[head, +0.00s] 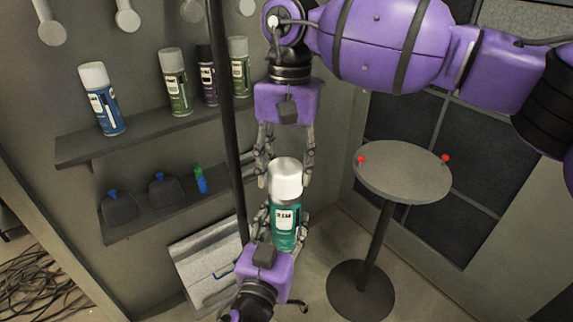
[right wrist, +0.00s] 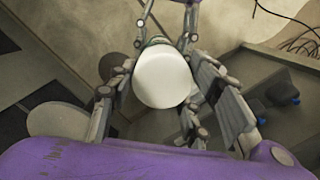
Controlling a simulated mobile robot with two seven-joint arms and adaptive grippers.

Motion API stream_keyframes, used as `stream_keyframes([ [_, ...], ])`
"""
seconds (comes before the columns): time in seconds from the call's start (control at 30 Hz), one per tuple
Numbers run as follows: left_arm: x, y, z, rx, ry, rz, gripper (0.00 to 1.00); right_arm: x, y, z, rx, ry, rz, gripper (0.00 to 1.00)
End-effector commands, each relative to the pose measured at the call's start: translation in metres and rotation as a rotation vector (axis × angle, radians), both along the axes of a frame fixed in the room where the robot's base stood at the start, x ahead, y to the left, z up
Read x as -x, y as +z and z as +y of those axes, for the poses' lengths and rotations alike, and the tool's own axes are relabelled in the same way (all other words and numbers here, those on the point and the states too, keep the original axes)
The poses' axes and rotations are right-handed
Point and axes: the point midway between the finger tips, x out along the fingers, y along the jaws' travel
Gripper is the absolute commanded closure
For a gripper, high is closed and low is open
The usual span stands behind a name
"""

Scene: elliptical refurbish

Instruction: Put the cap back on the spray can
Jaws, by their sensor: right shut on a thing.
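The teal spray can (head: 285,224) stands roughly upright in the middle of the head view, held in the air. My left gripper (head: 283,232) comes from below with its fingers around the can's sides and looks shut on it. The white cap (head: 287,176) is at the can's top, in line with it; I cannot tell whether it is fully seated. My right gripper (head: 286,181) points down from above and is shut on the cap.
A round grey table (head: 403,172) with red knobs at its rim stands at the right, its top clear. A wall shelf (head: 150,142) at the left bears several capped spray cans. A lower shelf (head: 150,222) holds blue-handled tools. A dark vertical pole (head: 222,90) stands close left of my grippers.

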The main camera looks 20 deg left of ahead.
Motion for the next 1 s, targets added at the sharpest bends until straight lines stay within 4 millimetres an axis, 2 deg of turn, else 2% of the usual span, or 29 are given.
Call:
stream_keyframes([
  [1.0, -0.0001, 0.0012, -0.0002, 0.000, -0.001, -0.002, 0.87, 0.0004, -0.0056, 0.0000, 0.000, 0.000, 0.000, 0.65],
])
